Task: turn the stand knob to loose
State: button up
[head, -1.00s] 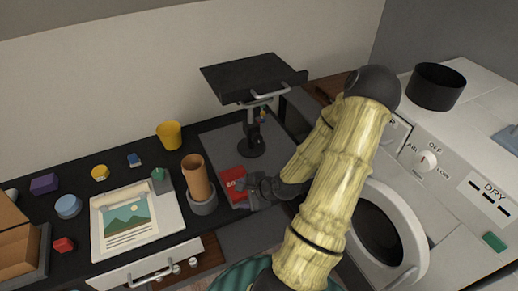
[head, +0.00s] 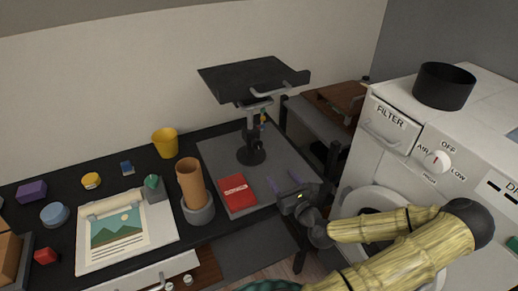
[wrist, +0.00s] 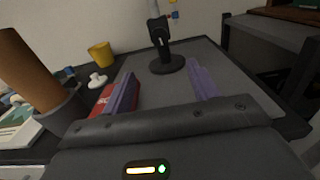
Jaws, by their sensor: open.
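The stand has a black tilted top (head: 250,78) on a dark column with a round base (head: 251,155). Its lower column also shows in the wrist view (wrist: 158,32). A small coloured part (head: 263,117), with blue and yellow on it, sits at the right of the column below the top; I cannot make out a knob or its setting there. My gripper (head: 285,181) is open and empty, with purple fingers, in front of the stand base to the lower right. In the wrist view its fingers (wrist: 161,80) point toward the base, apart from it.
A red book (head: 237,192) lies left of my gripper on the grey mat (head: 215,150). A brown cylinder in a grey holder (head: 198,212) and a yellow cup (head: 165,142) stand further left. Bare mat lies between gripper and base.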

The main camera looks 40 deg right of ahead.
aim_at(258, 147)
jog(key=p+x, duration=0.2)
jog(key=x, duration=1.5)
jog(key=shift+w+a+p, duration=0.1)
jog(key=shift+w+p, duration=0.15)
jog(key=shift+p, duration=0.15)
jog(key=c, duration=1)
